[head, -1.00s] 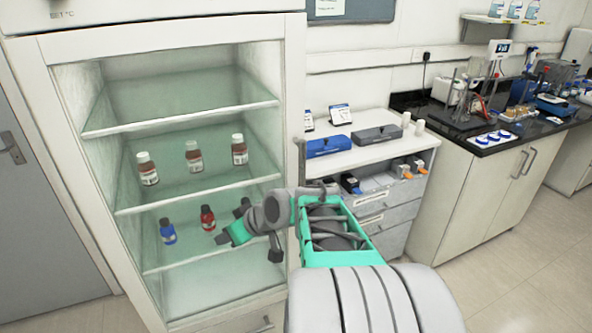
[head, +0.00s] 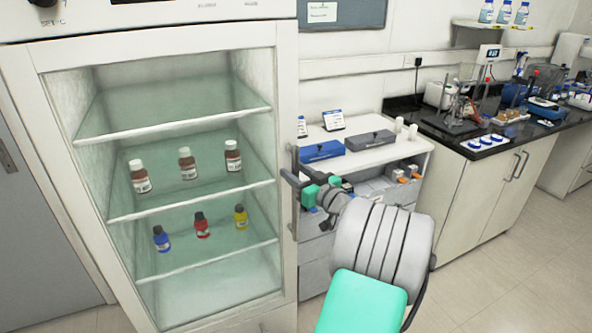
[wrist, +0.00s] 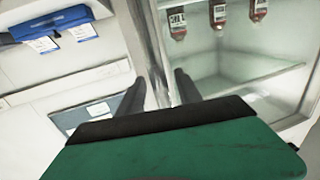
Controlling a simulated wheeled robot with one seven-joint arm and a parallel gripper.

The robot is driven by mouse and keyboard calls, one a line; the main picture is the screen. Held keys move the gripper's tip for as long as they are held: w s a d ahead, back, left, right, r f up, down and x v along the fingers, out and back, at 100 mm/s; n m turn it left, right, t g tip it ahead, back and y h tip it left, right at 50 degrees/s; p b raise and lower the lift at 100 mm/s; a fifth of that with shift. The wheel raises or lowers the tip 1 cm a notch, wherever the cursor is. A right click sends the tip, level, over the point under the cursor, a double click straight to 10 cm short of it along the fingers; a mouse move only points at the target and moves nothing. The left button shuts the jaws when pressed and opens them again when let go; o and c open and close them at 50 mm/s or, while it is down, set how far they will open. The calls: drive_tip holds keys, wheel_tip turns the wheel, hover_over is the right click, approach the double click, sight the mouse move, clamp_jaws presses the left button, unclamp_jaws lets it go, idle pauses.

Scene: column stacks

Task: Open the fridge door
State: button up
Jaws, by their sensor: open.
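The fridge (head: 262,18) stands at the left in the head view. Its glass-fronted door (head: 285,110) looks shut, with the bottles inside visible through it. A slim vertical handle (head: 294,225) is on the door's right edge. My gripper (head: 296,172) is open at the upper part of this handle. In the wrist view, my two dark fingers (wrist: 161,92) point at the door's frame (wrist: 150,40), one to each side of a pale upright strip. I cannot tell whether the fingers touch the handle, as the gripper partly covers it.
Brown bottles (head: 186,163) stand on the middle shelf, with blue, red and yellow ones (head: 202,225) below. A low white cabinet (head: 385,150) with a blue box (head: 322,151) and a grey box (head: 370,140) is close right of the fridge. Open floor (head: 470,285) lies to the right.

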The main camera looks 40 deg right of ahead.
drive_tip(key=shift+c, duration=0.4)
clamp_jaws()
idle(1.0)
